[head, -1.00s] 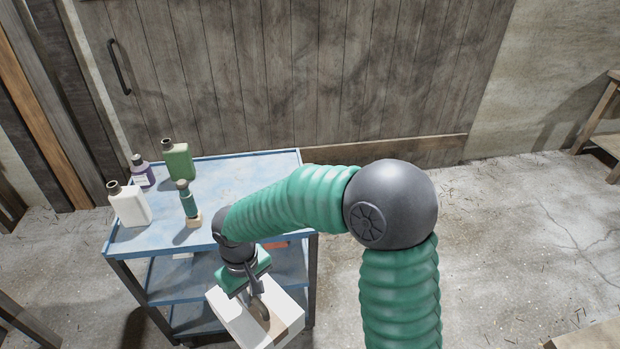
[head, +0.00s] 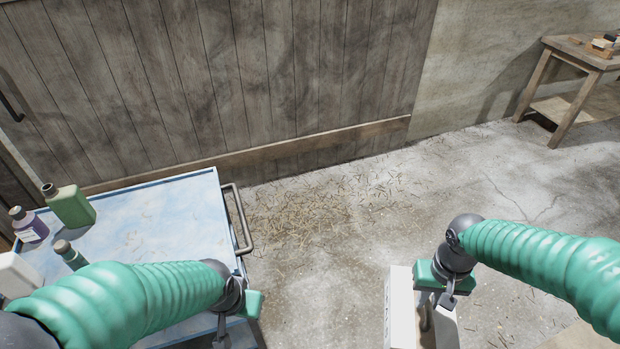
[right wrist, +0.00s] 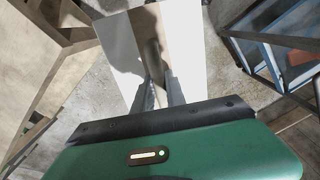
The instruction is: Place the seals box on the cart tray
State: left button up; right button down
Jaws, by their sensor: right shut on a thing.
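My right gripper (head: 437,312) is shut on the white seals box (head: 401,308) and holds it at the lower right of the head view, to the right of the cart and apart from it. In the right wrist view the box (right wrist: 188,45) lies beyond the two fingers, with a brownish strip between them. The cart's pale blue top tray (head: 165,222) is at the left of the head view. My left gripper (head: 238,312) is by the tray's near right corner; its fingers are too unclear to read.
The tray's middle and back right look clear. A metal handle (head: 238,215) juts from its right side. A wooden table (head: 580,60) stands far right.

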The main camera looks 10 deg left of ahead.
aim_at(177, 226)
jog(key=i+l+z, duration=0.25)
jog(key=i, duration=0.85)
jog(key=i+u, duration=0.15)
jog(key=u, duration=0.25)
jog(key=i+l+u, duration=0.15)
jog(key=u, duration=0.2)
jog(key=i+l+u, duration=0.1)
jog(key=u, duration=0.3)
jog(key=i+l+u, duration=0.15)
jog(key=u, duration=0.2)
